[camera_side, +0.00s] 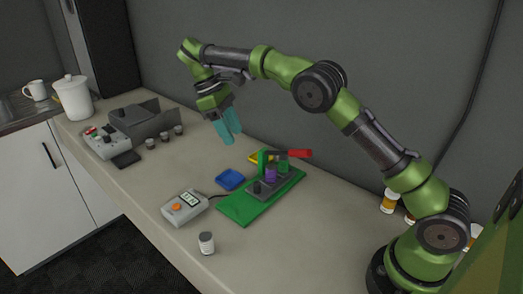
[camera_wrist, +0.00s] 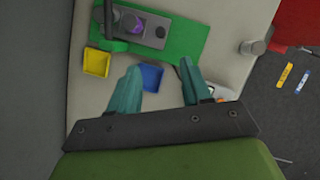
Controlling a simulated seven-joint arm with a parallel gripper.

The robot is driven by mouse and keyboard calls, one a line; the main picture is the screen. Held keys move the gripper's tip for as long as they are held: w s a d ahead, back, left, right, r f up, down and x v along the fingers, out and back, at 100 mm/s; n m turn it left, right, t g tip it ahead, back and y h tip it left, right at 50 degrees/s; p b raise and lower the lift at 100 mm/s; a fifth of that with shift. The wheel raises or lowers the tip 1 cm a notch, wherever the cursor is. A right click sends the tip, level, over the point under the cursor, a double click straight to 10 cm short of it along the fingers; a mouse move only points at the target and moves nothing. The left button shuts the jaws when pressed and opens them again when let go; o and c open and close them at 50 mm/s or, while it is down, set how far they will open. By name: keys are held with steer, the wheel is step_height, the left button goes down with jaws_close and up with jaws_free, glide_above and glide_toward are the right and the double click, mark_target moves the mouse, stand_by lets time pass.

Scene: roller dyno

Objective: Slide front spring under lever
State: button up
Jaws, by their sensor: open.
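My gripper (camera_side: 231,138) is open and empty, high above the bench, up and left of the fixture. Its teal fingers also show in the wrist view (camera_wrist: 160,70), spread apart over the blue tray. The fixture has a green board (camera_side: 239,207) with a dark grey block (camera_side: 286,184) on it. A green post (camera_side: 262,161) carries a dark lever with a red handle (camera_side: 299,153) pointing right. A purple piece (camera_side: 270,175), perhaps a spring, is on the block near the post and shows in the wrist view (camera_wrist: 135,24). A dark round piece (camera_side: 257,187) is at the block's near end. A green cylinder (camera_side: 283,167) is below the lever.
A blue tray (camera_side: 230,180) and a yellow tray (camera_side: 259,157) lie beside the board. A grey meter box (camera_side: 184,207) and a small can (camera_side: 206,243) stand nearer the front edge. A control unit (camera_side: 106,143) and several small cans are at left.

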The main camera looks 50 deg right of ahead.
mark_target(257, 183)
steer(key=x, duration=1.6)
steer(key=shift+f, duration=0.25)
jaws_close()
